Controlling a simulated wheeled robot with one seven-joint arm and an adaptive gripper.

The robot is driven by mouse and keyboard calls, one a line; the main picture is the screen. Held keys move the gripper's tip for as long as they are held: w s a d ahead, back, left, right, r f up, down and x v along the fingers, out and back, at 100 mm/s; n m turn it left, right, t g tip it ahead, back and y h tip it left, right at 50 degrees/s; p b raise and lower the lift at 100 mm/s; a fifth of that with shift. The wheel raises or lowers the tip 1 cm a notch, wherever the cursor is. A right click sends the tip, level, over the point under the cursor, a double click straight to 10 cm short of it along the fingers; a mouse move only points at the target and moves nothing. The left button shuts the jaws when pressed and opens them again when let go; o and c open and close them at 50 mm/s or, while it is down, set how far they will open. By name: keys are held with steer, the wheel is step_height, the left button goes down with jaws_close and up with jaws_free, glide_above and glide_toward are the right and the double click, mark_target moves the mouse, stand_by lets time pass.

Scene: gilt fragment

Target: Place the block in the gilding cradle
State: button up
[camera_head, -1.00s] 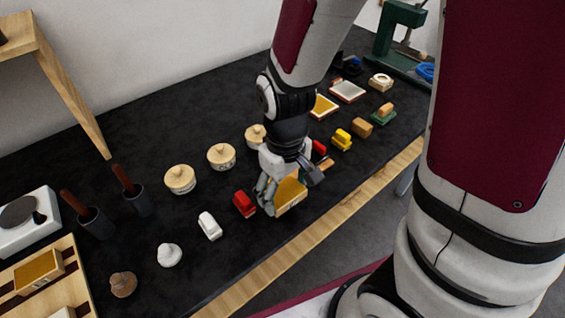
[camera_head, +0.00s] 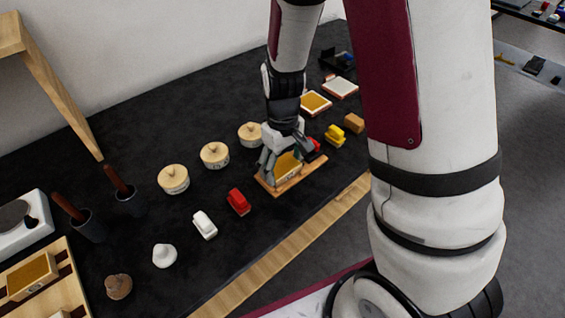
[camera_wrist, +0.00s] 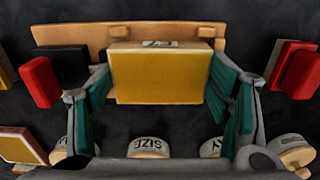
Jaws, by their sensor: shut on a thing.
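The block (camera_head: 289,166) has a gold-yellow top face and pale sides; it also fills the middle of the wrist view (camera_wrist: 160,77). My gripper (camera_head: 279,164) is shut on it, with green-padded fingers at its left and right sides in the wrist view (camera_wrist: 168,95). The gilding cradle (camera_head: 268,188) is a light wooden board under or just below the block. In the wrist view the cradle (camera_wrist: 75,36) shows behind the block, with two small pegs near the block's far edge. I cannot tell whether the block touches the cradle.
A red block (camera_head: 238,202) and a white block (camera_head: 204,225) lie to the left on the black table. Several lidded round pots (camera_head: 214,155) stand behind. Yellow blocks (camera_head: 336,135) lie to the right. A wooden strip (camera_head: 290,240) runs along the front edge.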

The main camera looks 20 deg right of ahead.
mark_target(282, 166)
steer(key=o, duration=1.1)
steer(key=shift+f, duration=0.1)
steer(key=shift+o, duration=0.2)
step_height(282, 166, up, 12)
steer(key=s+r+m+t, duration=0.3)
steer(key=s+r+t, duration=0.1)
steer(key=s+r, duration=1)
steer(key=shift+s+d+m+p, duration=0.15)
steer(key=shift+s+m+p, duration=0.15)
steer(key=shift+s, duration=1.8)
